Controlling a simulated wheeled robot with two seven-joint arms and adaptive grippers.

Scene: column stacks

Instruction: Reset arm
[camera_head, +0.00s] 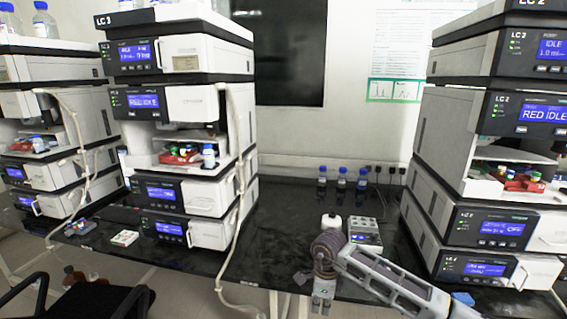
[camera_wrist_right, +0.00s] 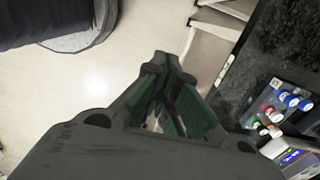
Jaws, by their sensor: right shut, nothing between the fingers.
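My right arm comes in from the lower right in the head view and bends down at a round dark joint. My right gripper (camera_head: 322,302) hangs at the front edge of the black bench (camera_head: 285,235), small and partly hard to make out. In the right wrist view the right gripper (camera_wrist_right: 170,75) has its dark, green-lined fingers together, with nothing between them. It is over the pale floor, to the left of the bench edge. My left gripper is not in view.
Instrument stacks stand at the left (camera_head: 185,105) and right (camera_head: 490,150). Capped bottles (camera_head: 342,178) stand at the back wall. A grey block with wells (camera_head: 365,232) is behind my right arm. A rack of coloured-cap vials (camera_wrist_right: 275,108) lies on the bench. A dark chair (camera_head: 90,300) is at lower left.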

